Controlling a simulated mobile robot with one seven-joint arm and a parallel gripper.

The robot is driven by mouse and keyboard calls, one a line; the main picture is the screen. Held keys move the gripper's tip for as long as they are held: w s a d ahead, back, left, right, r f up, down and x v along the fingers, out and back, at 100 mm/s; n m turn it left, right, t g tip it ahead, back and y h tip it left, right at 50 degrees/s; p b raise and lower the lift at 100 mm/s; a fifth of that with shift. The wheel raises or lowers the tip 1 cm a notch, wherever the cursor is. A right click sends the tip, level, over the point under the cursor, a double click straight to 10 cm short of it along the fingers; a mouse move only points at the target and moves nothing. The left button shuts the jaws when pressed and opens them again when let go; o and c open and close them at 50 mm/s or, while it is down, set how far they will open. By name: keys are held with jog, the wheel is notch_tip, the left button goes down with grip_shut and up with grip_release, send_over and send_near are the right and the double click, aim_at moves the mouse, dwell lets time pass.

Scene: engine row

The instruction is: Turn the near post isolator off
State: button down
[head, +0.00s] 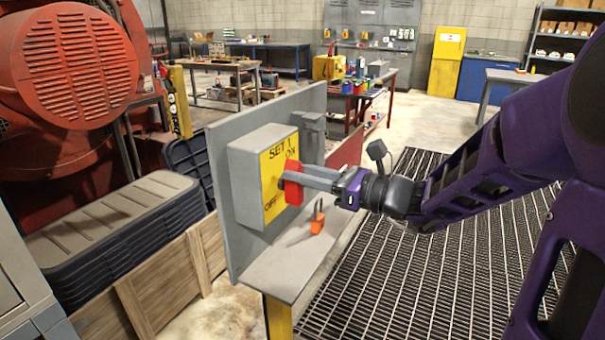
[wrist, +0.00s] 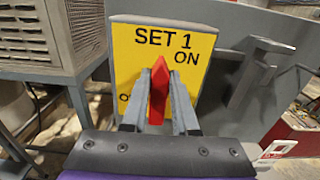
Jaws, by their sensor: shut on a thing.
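The isolator is a grey box (head: 245,180) with a yellow face (head: 271,178) marked SET 1, ON and OFF, fixed to a grey upright panel on a post. Its red handle (head: 293,183) stands roughly upright. In the wrist view the red handle (wrist: 158,92) points up, a little left of the word ON, and the yellow face (wrist: 135,55) fills the middle; OFF is mostly hidden behind a finger. My gripper (wrist: 158,105) is shut on the red handle, one finger on each side. In the head view my gripper (head: 305,178) reaches in from the right.
A grey shelf (head: 285,265) under the panel holds an orange padlock-like item (head: 317,222). A grey bracket (head: 312,125) sticks out at the panel's upper right. Black stacked lids (head: 110,235) and a wooden crate stand left. Grating (head: 430,260) covers the floor at right.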

jog(key=n+b, duration=0.1)
jog(key=n, duration=0.1)
jog(key=n+b, duration=0.2)
jog(key=s+a+f+n+b, duration=0.1)
jog(key=shift+s+n+b, duration=0.1)
jog(key=shift+n+b, duration=0.2)
jog(key=shift+n, duration=0.1)
jog(key=n+b, duration=0.1)
jog(key=n, duration=0.1)
jog(key=n+b, duration=0.1)
jog(key=shift+s+a+f+n, duration=0.1)
jog(key=shift+s+n, duration=0.2)
jog(key=shift+n, duration=0.1)
jog(key=n, duration=0.4)
jog(key=shift+s+a+f, duration=0.15)
jog(key=shift+s+f, duration=0.1)
jog(key=shift+f, duration=0.15)
jog(key=shift+f+n, duration=0.25)
jog(key=shift+n, duration=0.8)
jog(key=shift+f+n, duration=0.2)
jog(key=shift+n, duration=0.85)
jog(key=c, duration=0.7)
grip_release()
jog(key=shift+s, duration=0.1)
